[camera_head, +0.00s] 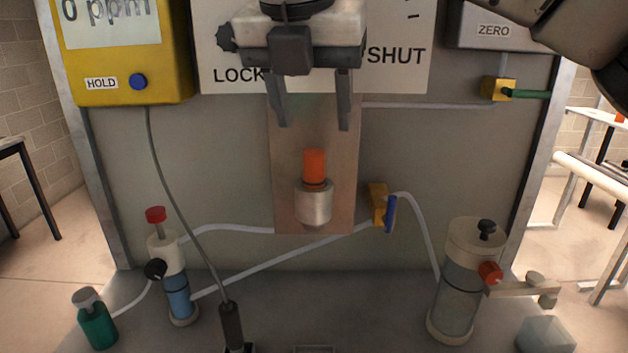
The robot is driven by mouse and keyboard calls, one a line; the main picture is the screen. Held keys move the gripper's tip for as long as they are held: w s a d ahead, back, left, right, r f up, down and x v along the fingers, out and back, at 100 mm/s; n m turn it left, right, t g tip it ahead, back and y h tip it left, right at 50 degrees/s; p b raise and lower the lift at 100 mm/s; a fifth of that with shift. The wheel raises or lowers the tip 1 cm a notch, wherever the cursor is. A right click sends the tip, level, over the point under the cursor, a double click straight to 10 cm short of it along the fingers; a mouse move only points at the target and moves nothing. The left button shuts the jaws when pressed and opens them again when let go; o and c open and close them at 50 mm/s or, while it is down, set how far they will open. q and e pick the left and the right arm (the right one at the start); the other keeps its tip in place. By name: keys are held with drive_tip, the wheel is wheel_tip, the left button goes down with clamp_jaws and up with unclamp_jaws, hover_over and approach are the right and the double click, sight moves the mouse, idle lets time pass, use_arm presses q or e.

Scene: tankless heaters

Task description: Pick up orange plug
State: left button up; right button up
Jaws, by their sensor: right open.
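The orange plug (314,165) stands upright in a silver metal fitting (314,203) in front of a brown backing plate at the middle of the panel. Its lower end is hidden inside the fitting. My right gripper (311,127) is above the plug in the picture, with its two dark fingers pointing down and spread apart. Nothing is between the fingers, and they appear apart from the plug. How far the gripper is from the plug in depth, I cannot tell. My left gripper is not in view.
A yellow meter (130,50) hangs at upper left. A red-capped blue cylinder (178,290), a dark probe (231,325) and a green bottle (97,325) stand at lower left. A clear cylinder (458,300) with a side handle stands at lower right. Pale tubes run beside the plug.

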sight(313, 153)
drive_tip(key=x, duration=0.3)
drive_tip(key=shift+f, duration=0.15)
drive_tip(key=shift+w+a+p+x, duration=0.15)
drive_tip(key=shift+p+x, duration=0.3)
drive_tip(key=shift+x, duration=0.9)
drive_tip(key=shift+w+a+p+x, duration=0.1)
drive_tip(key=shift+a+p+x, duration=0.25)
drive_tip(key=shift+x, duration=1.05)
drive_tip(key=shift+d, duration=0.1)
drive_tip(key=c, duration=1.1)
